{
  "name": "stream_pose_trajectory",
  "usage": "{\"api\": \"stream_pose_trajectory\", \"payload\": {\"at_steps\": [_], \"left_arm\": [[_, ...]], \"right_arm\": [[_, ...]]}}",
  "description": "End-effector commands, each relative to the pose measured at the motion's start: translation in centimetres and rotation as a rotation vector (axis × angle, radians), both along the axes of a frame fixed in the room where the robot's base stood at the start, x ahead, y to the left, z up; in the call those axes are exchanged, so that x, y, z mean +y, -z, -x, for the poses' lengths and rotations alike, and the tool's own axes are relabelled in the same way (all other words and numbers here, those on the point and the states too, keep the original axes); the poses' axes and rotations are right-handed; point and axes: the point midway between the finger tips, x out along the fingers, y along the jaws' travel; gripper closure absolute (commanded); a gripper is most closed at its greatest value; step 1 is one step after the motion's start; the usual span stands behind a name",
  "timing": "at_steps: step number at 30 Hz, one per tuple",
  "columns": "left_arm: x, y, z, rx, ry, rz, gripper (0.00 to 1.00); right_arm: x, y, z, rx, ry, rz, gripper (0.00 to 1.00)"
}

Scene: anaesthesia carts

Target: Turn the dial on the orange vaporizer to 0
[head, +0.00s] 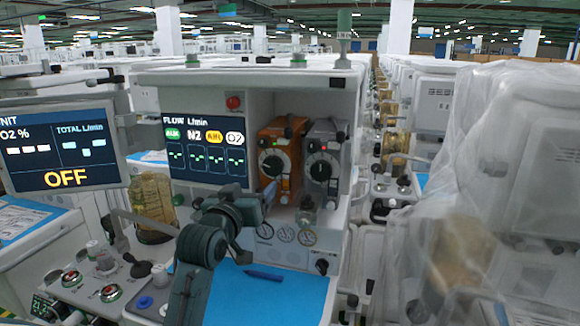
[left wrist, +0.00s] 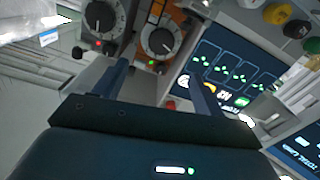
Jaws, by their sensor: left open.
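The orange vaporizer (head: 280,138) stands in the cart's recess, left of a grey vaporizer (head: 325,140). Its dial (head: 271,165) has a black knob on a white face; in the left wrist view the dial (left wrist: 158,42) shows at the top centre, its numbers too small to read. My left gripper (head: 267,197) is just below and in front of the orange vaporizer. In the left wrist view the gripper (left wrist: 158,75) is open and empty, its fingers apart, with the dial ahead of the gap and not visibly touched. My right gripper is in neither view.
The grey vaporizer's dial (left wrist: 100,18) is close beside the orange one. The flow screen (head: 207,150) is to the left, and several gauges (head: 285,234) are below. A blue work surface (head: 275,295) holds a pen (head: 263,275). A monitor (head: 60,145) reads OFF.

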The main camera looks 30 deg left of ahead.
Motion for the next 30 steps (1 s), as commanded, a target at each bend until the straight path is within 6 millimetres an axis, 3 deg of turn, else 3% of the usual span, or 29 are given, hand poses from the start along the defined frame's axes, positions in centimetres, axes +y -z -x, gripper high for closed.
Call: {"api": "stream_pose_trajectory", "payload": {"at_steps": [18,24,30], "left_arm": [[2.4,-0.1,-10.2,0.001,0.0,-0.002,0.3],[2.8,0.0,-12.0,0.001,0.001,-0.002,0.3],[2.9,0.0,-12.5,0.001,0.001,-0.003,0.3]], "right_arm": [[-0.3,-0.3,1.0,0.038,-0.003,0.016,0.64],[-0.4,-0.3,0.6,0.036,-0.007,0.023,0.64],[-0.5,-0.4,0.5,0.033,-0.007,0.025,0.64]]}}
